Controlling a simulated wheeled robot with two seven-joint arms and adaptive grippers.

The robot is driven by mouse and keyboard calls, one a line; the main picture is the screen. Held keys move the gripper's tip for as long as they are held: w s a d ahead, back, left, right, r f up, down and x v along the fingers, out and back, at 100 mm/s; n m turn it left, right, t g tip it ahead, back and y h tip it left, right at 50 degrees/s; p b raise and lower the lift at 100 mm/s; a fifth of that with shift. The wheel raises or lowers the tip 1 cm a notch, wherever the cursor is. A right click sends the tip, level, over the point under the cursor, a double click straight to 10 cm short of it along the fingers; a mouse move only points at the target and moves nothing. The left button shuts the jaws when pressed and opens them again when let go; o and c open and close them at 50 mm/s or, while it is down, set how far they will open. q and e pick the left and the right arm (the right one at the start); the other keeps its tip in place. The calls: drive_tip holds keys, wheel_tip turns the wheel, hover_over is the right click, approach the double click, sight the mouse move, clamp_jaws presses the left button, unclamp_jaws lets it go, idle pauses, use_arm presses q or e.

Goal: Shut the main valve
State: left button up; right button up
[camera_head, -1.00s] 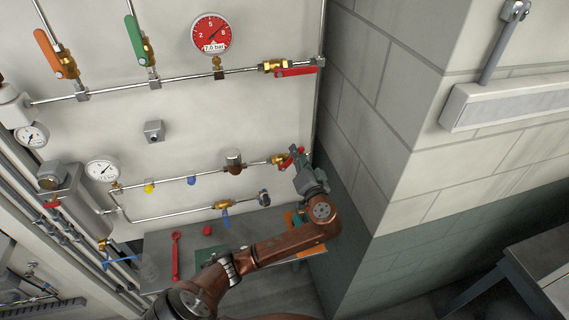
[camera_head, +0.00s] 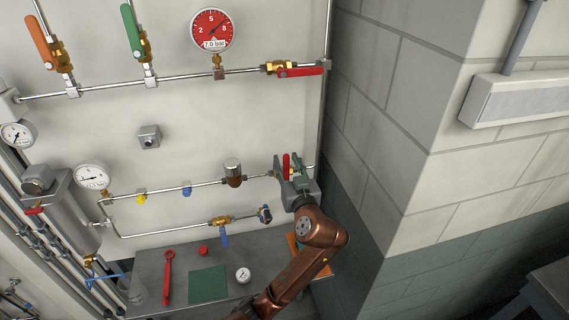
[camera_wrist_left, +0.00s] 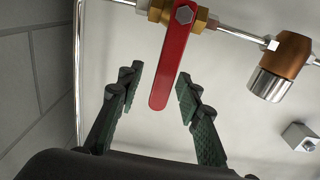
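A red lever valve sits on the lower pipe at the right of the panel; its lever (camera_head: 286,166) stands across the pipe in the head view. The left wrist view shows the red lever (camera_wrist_left: 173,65) hanging from a brass body (camera_wrist_left: 180,14). My left gripper (camera_head: 292,172) is around the lever. In the wrist view its two fingers (camera_wrist_left: 158,90) are open, one on each side, with a visible gap to the lever. No label shows which valve is the main one. Another red lever (camera_head: 302,71) lies along the upper pipe. My right gripper is out of view.
A bronze and chrome fitting (camera_head: 232,172) is left of the valve. A red dial gauge (camera_head: 213,30) is above. A block wall corner (camera_head: 385,110) stands close on the right. A grey bench (camera_head: 150,262) below holds a red wrench (camera_head: 168,277) and a green mat (camera_head: 207,284).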

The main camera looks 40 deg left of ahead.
use_arm(q)
drive_tip(key=shift+s+d, duration=0.1)
drive_tip(key=shift+s, duration=0.05)
drive_tip(key=shift+s+d, duration=0.4)
drive_tip(key=shift+d, duration=0.15)
drive_tip(key=shift+s+d, duration=0.1)
drive_tip(key=shift+s, duration=0.05)
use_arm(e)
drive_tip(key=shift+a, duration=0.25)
use_arm(q)
drive_tip(key=v, duration=0.6)
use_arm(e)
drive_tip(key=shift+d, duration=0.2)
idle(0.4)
